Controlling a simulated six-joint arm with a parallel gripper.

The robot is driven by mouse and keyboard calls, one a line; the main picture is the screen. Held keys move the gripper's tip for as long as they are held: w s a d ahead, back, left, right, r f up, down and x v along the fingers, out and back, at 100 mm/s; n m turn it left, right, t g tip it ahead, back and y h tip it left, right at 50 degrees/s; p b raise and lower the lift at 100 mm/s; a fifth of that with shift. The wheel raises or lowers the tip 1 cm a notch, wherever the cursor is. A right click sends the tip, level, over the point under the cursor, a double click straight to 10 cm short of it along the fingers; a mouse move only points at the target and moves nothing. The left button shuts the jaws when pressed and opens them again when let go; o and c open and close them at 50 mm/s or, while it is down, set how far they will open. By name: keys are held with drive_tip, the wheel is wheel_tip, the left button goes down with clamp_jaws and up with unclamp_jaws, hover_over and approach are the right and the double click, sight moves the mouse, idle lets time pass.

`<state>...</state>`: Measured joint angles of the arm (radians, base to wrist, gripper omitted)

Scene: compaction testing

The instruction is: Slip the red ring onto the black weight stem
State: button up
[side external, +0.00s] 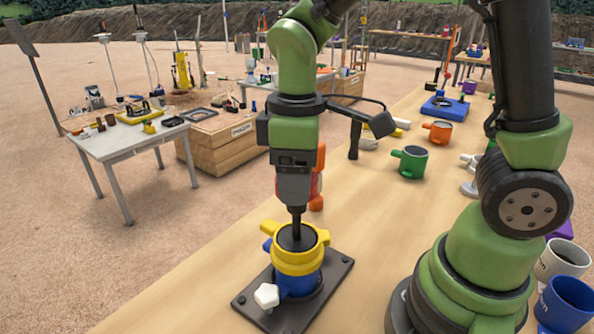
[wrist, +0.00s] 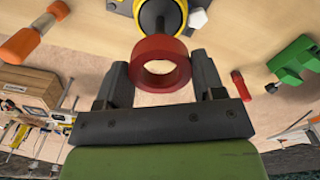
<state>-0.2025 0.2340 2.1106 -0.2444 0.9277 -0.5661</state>
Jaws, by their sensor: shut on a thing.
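My gripper (side external: 294,188) points down over the compaction mould in the side view. In the wrist view my gripper (wrist: 160,68) has its two dark fingers on either side of the red ring (wrist: 160,48) and is shut on it. The black weight stem (side external: 297,222) rises upright from the yellow collar (side external: 297,266), and its top meets the gripper's outline. In the wrist view the stem (wrist: 160,12) runs toward the ring's upper rim, which hides its end. Only pale wood shows through the ring's hole; the stem is not seen in it.
The mould has a blue body (side external: 300,284) on a dark base plate (side external: 335,270), with a white knob (side external: 266,296) at its front.

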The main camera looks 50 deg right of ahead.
drive_tip(key=shift+f, duration=0.75)
idle(0.4)
drive_tip(key=o, duration=1.2)
drive_tip(key=shift+r, duration=2.5)
wheel_tip(320, 180, up, 10)
